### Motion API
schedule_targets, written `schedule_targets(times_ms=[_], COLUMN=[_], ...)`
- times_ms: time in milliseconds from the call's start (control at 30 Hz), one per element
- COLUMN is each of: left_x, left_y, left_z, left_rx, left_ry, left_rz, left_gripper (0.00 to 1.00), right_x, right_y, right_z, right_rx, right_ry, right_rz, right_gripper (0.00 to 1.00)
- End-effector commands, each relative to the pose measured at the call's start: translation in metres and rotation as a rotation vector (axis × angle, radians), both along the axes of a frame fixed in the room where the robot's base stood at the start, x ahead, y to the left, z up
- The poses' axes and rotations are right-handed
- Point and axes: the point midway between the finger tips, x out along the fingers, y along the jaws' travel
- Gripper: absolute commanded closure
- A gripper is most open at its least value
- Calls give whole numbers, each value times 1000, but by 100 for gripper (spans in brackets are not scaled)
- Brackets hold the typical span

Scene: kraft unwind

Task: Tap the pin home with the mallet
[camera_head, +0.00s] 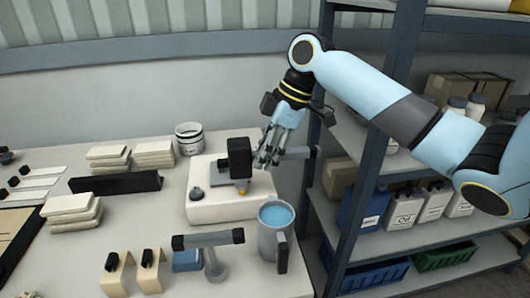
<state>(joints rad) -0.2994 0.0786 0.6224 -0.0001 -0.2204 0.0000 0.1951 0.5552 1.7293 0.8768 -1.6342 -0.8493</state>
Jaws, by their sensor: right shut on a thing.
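My right gripper (265,160) comes in from the upper right, its fingers pointing down and shut on the grey handle (298,153) of what looks like the mallet. The mallet's black block-shaped head (239,157) is at the left end of the handle, over a pale block (215,207) on the table. Below the head, a small orange-yellow piece (241,191), perhaps the pin, shows at the block's top. I cannot tell whether the head touches anything below it. My left gripper is not in view.
A blue-topped grey mug (268,244) and a grey T-shaped stand (213,262) with dark ends are in front of the block. A white container (189,138) stands behind it. Stacked pale slabs (72,210) lie left. A loaded shelf rack (352,200) borders the table's right side.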

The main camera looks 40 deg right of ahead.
Motion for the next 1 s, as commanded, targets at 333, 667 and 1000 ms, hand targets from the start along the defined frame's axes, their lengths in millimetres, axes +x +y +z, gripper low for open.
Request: schedule_targets(times_ms=[333, 667, 1000], left_x=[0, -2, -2], left_y=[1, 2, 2], left_z=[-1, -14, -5], left_rx=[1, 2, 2], left_ry=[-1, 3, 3], left_rz=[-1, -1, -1], left_gripper=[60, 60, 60], right_x=[1, 1, 1], right_y=[0, 0, 0], right_z=[0, -30, -20], right_rx=[0, 0, 0], right_ry=[-3, -3, -3], right_rz=[1, 0, 0], right_gripper=[100, 100, 100])
